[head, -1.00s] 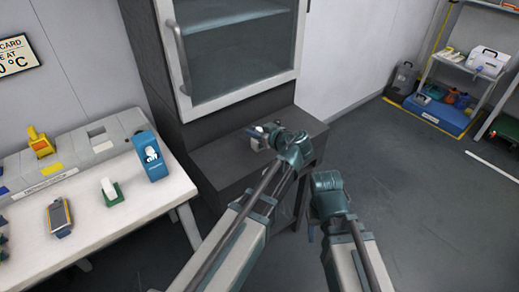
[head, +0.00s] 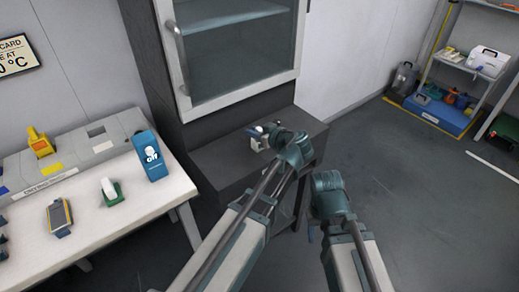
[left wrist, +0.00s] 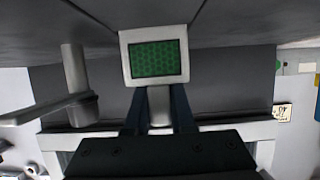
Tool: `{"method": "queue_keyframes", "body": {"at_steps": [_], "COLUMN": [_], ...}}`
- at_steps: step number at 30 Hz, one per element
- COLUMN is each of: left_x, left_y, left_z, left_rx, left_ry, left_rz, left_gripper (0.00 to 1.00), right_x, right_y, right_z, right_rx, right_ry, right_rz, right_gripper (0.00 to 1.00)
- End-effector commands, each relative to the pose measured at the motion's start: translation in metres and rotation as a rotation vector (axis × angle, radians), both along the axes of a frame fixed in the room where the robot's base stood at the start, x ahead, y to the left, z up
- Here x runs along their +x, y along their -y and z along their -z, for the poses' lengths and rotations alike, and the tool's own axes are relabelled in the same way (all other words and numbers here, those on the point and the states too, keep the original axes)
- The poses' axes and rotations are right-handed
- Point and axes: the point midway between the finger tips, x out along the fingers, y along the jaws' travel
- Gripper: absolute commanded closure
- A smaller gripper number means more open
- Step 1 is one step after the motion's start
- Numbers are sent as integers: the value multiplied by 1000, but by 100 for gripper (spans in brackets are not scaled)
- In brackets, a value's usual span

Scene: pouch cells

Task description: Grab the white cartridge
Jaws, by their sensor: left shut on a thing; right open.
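The white cartridge (left wrist: 158,105), with a white-framed green honeycomb face, is between the two dark fingers of my left gripper (left wrist: 159,112) in the left wrist view. The gripper is shut on its narrow white part. In the head view my left gripper (head: 259,136) is in front of the cabinet, over its dark lower ledge; a small white bit of the cartridge (head: 256,145) shows beside it, mostly hidden. My right gripper (head: 312,232) is low to the right, open, its fingers hardly visible.
A white table (head: 150,199) at left bears a green holder (head: 114,196) with a white piece, a yellow-grey handheld device (head: 59,216), a blue box (head: 152,158) and a grey rack (head: 72,178). A glass-door cabinet (head: 183,95) stands ahead. The floor at right is clear before the shelf (head: 466,66).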

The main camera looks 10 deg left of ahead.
Motion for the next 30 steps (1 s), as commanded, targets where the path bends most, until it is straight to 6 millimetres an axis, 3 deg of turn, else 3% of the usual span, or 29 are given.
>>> {"method": "queue_keyframes", "body": {"at_steps": [14, 30], "left_x": [0, 0], "left_y": [0, 0], "left_z": [-12, -88], "left_rx": [1, 1], "left_ry": [1, 1], "left_rz": [0, 0], "left_gripper": [100, 100], "right_x": [0, 0], "right_y": [0, 0], "right_z": [-11, -88], "right_rx": [0, 0], "right_ry": [0, 0], "right_rz": [0, 0], "right_gripper": [50, 50]}}
